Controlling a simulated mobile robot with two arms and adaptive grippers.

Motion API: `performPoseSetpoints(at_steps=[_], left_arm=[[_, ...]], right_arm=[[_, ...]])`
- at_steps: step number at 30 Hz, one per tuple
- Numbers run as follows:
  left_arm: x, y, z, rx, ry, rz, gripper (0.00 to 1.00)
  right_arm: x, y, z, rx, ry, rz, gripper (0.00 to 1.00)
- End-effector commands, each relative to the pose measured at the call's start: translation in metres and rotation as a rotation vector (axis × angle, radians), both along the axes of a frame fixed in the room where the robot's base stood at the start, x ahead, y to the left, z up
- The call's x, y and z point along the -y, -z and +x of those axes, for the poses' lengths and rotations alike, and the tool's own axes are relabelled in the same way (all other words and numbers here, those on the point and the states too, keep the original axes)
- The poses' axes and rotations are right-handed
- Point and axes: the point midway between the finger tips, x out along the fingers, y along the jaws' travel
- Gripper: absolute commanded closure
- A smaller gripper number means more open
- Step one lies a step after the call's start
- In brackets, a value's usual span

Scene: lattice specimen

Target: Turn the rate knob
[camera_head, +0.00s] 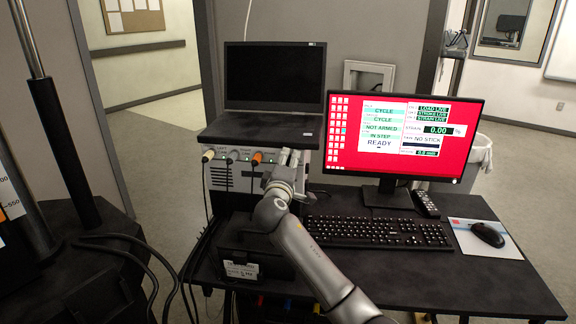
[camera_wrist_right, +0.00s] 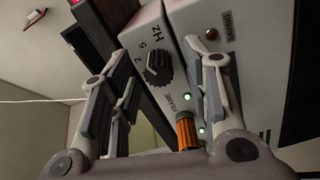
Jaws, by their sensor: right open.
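The rate knob (camera_wrist_right: 158,67) is a black ribbed knob on a light grey panel, with "Hz" and the marks 2 and 5 beside it in the right wrist view. My right gripper (camera_wrist_right: 155,55) is open, and the knob shows between its two fingers with gaps on both sides. I cannot tell how far the fingertips reach past it, and no contact is visible. In the head view my right gripper (camera_head: 288,158) is in front of the right part of the control box (camera_head: 222,172) and hides the knob. My left gripper is not in view.
A red-screened monitor (camera_head: 401,138), keyboard (camera_head: 378,232) and mouse (camera_head: 488,235) are on the dark desk (camera_head: 480,285).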

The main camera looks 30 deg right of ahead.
Motion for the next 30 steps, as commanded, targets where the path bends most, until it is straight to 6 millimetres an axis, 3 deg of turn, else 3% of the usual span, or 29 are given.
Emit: performPoseSetpoints(at_steps=[8, 21, 30], left_arm=[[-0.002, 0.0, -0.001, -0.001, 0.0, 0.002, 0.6], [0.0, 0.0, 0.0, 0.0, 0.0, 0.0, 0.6], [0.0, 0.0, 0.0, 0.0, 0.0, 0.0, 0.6]], right_arm=[[-0.012, 0.001, -0.013, -0.001, -0.001, -0.001, 0.57], [-0.068, 0.001, -0.074, 0.0, -0.002, 0.003, 0.57], [-0.081, 0.0, -0.089, 0.0, 0.0, 0.0, 0.57]])
